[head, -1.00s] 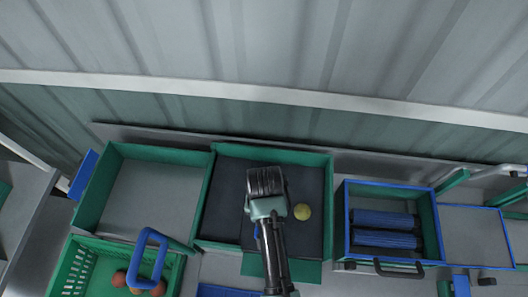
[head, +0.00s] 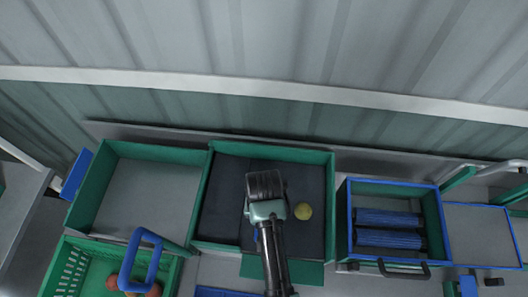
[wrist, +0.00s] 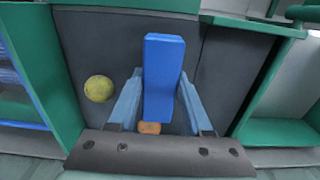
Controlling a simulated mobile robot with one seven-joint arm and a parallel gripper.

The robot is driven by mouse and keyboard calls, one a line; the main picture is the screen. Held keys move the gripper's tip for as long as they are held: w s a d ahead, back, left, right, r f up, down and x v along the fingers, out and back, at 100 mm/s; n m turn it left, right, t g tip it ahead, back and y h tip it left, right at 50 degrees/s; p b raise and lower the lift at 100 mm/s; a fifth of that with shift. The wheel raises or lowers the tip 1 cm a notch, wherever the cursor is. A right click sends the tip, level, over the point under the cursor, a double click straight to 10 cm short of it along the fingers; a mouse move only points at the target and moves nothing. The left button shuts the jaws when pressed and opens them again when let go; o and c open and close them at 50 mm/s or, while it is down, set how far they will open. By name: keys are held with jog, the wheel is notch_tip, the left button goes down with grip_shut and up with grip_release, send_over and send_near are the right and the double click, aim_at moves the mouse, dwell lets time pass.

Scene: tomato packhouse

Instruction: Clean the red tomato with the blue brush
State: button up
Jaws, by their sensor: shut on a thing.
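My gripper (wrist: 161,78) is shut on a blue block-shaped brush (wrist: 163,65), which stands out between the two fingers in the wrist view. A small orange-red thing (wrist: 149,128) shows beneath the brush, close to the gripper body; it may be the red tomato, but most of it is hidden. Whether the brush touches the orange-red thing cannot be told. A yellow-green tomato (head: 303,211) lies beside my gripper and also shows in the wrist view (wrist: 99,88).
An empty green tray (head: 150,200) stands at left. A green crate (head: 75,270) with reddish tomatoes (head: 138,287) and a blue handle (head: 148,240) is at front left. A blue-edged box with blue rollers (head: 390,239) stands at right. A corrugated wall is behind.

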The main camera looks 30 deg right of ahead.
jog(key=shift+f, duration=0.4)
jog(key=shift+s, duration=0.1)
dwell(0.4)
jog(key=shift+s+a+p, duration=0.55)
jog(key=shift+s+a, duration=0.05)
jog(key=shift+s, duration=0.35)
grip_shut()
jog(key=shift+w+d+f+b, duration=0.1)
jog(key=shift+w+d+b, duration=0.3)
jog(key=shift+w+d, duration=0.4)
jog(key=shift+w+d+f+b, duration=0.1)
jog(key=shift+w+d+b, duration=0.3)
jog(key=shift+w, duration=0.6)
jog(key=shift+s+r, duration=0.1)
jog(key=shift+s, duration=0.1)
jog(key=shift+s+a+p, duration=0.6)
jog(key=shift+s+p, duration=0.15)
jog(key=shift+p, duration=0.2)
jog(key=shift+s+a+p, duration=0.65)
jog(key=shift+s+p, duration=0.15)
jog(key=shift+s, duration=0.15)
